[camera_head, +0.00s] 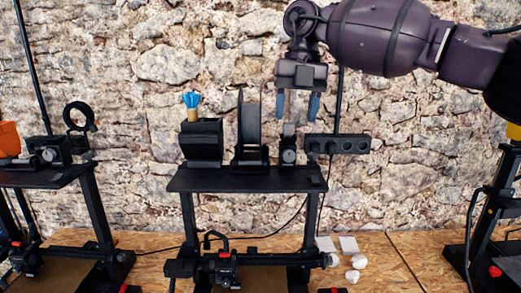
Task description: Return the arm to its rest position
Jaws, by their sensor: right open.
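My right arm comes in from the upper right, with dark purple links. Its gripper (298,106) points down with two blue-tipped fingers apart and nothing between them. It hangs in front of the stone wall, above a small black device with a round dial (288,156) in this view. How far the fingers are from that device in depth, I cannot tell. The device stands on the black top shelf (245,184) of the middle printer frame. My left gripper is not in view.
The shelf also bears a black box (202,140), a blue-topped item (191,100), a tall black holder (250,145) and a long black bar with round holes (337,144). Other printer frames stand left and right. White pieces (358,262) lie on the wooden bench (385,255).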

